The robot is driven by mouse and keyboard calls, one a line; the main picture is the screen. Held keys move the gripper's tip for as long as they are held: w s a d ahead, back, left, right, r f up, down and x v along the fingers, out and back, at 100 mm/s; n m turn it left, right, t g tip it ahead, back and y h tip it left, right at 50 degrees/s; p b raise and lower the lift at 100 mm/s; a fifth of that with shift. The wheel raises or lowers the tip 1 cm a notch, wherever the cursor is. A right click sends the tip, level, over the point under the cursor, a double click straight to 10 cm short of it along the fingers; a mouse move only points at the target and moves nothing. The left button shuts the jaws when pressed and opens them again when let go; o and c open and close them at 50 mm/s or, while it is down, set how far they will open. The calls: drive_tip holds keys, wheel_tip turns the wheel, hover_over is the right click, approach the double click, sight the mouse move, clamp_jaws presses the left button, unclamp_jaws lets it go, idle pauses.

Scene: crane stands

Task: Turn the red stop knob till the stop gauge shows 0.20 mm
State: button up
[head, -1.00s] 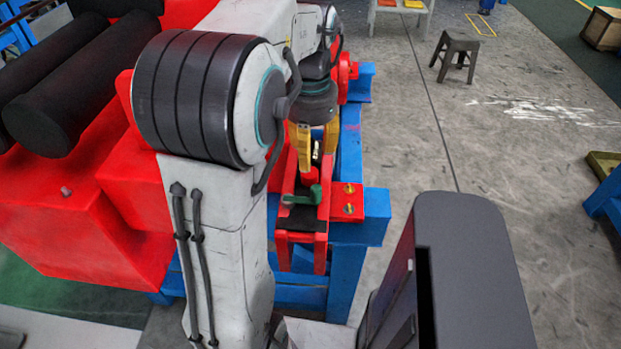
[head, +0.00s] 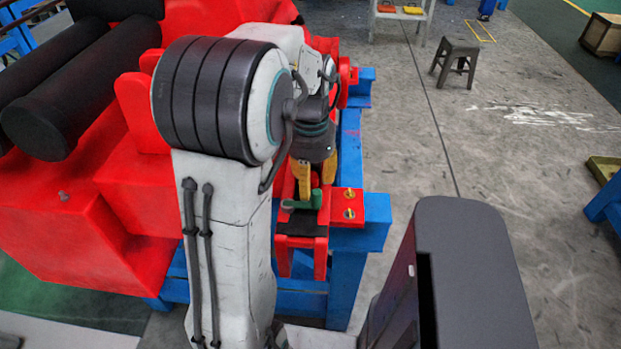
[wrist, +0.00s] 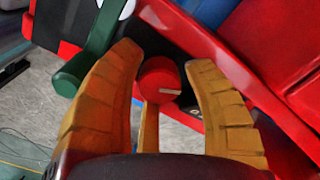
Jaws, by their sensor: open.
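The red stop knob (wrist: 160,80) shows in the wrist view as a round red cap with a short pale mark on its face. My gripper (wrist: 162,56) has its yellow fingers open to the left and right of the knob, with visible gaps on both sides. A third finger shows below the knob. In the head view my gripper (head: 316,182) points down into the red frame (head: 347,205), and I cannot make out the knob there. I cannot make out a stop gauge or its reading in either view.
A green lever (wrist: 75,72) lies just left of my fingers in the wrist view; its green end (head: 302,201) stands by my fingertips in the head view. Blue beams (head: 376,222) carry the red frame. A stool (head: 456,61) stands far off on open floor.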

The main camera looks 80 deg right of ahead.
drive_tip(key=c, duration=0.9)
drive_tip(key=shift+n, duration=1.6)
drive_tip(key=o, duration=0.9)
